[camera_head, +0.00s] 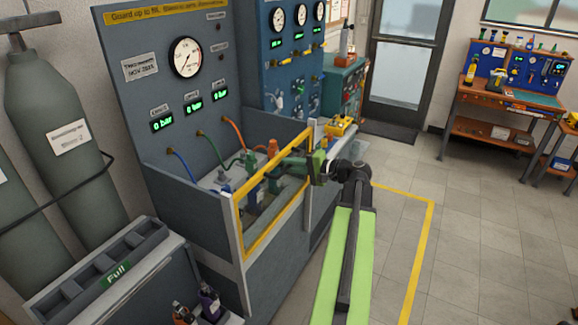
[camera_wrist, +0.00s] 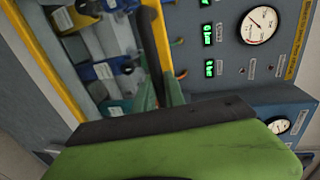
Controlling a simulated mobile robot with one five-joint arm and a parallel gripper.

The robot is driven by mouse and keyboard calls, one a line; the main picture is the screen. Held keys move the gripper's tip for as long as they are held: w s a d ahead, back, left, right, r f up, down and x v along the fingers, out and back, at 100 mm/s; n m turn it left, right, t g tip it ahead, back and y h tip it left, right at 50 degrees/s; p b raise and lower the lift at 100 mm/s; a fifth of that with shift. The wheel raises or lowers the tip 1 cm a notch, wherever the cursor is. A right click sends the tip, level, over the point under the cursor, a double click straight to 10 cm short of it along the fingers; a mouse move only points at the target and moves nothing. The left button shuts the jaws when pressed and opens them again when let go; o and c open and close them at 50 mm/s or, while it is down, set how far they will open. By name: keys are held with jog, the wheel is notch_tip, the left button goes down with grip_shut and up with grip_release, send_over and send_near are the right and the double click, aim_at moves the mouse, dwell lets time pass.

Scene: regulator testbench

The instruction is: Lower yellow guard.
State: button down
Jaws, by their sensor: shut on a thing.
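The yellow guard (camera_head: 240,228) is a rectangular frame standing upright along the front of the grey testbench. Its top rail slopes up to the right in the head view. My gripper (camera_head: 318,165) is at the guard's right end, near its top rail, and is shut on the guard. In the wrist view, a yellow bar (camera_wrist: 165,45) of the guard runs beside a dark finger. Another yellow bar (camera_wrist: 45,60) crosses the left side. The exact contact is hidden by my green and black gripper parts.
Behind the guard are regulators (camera_head: 255,190) with coloured hoses. The grey panel carries a round gauge (camera_head: 186,57) and green displays. Gas cylinders (camera_head: 60,120) and a rack labelled Full (camera_head: 117,273) stand at left. Floor at right is clear, with a yellow line (camera_head: 420,250).

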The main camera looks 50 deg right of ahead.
notch_tip(320, 180, down, 29)
jog(key=b, duration=2.8)
jog(key=shift+d+r, duration=0.15)
jog(key=shift+d, duration=0.05)
jog(key=c, duration=1.6)
grip_release()
jog(key=shift+s, duration=0.1)
jog(key=shift+c, duration=0.2)
jog(key=shift+o, duration=1.2)
jog(key=shift+a, duration=0.1)
jog(key=p+v, duration=0.3)
jog(key=v, duration=1.4)
jog(key=shift+s, duration=0.2)
